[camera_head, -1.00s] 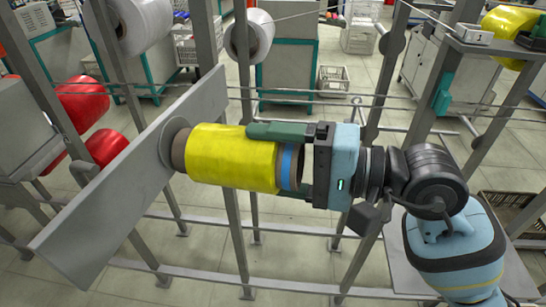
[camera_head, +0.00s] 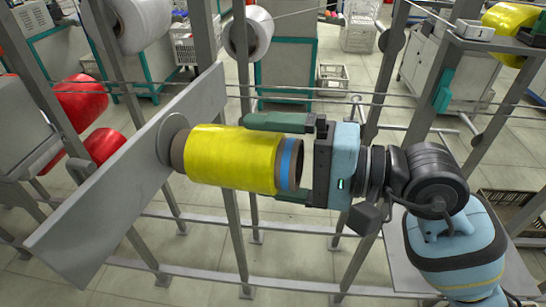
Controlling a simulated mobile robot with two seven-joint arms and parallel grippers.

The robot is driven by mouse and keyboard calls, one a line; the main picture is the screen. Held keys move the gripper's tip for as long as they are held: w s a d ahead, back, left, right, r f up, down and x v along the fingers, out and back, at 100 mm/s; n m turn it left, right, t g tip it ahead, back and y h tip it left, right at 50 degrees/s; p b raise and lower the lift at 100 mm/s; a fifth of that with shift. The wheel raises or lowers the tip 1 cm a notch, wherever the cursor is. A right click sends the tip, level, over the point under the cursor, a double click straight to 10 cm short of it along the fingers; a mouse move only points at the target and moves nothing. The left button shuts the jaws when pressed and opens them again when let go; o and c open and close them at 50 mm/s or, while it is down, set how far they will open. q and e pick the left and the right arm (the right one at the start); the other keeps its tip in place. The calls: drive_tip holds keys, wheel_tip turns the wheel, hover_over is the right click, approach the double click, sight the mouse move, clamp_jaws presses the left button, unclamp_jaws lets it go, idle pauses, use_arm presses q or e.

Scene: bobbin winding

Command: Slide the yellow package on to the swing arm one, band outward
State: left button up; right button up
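The yellow package (camera_head: 232,158) lies level against the round disc (camera_head: 170,140) on the grey slanted plate, its brown core end next to the disc. Its blue band (camera_head: 289,164) is at the right end, facing away from the plate and toward my gripper. What holds the package inside is hidden. My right gripper (camera_head: 268,159) is open around the band end. Its upper green finger stands a little above the package, with a gap; the lower finger shows only partly below it. My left gripper is not in view.
The long grey plate (camera_head: 85,232) slants across the left. Grey posts and thin rails stand around and behind the package. Red packages (camera_head: 80,104) are at the left, white ones (camera_head: 250,33) at the top, and another yellow one (camera_head: 510,32) at the upper right.

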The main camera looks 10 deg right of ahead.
drive_tip(key=b+v, duration=0.2)
drive_tip(key=v, duration=0.5)
drive_tip(key=shift+s+d, duration=0.2)
drive_tip(key=shift+d, duration=0.2)
idle(1.0)
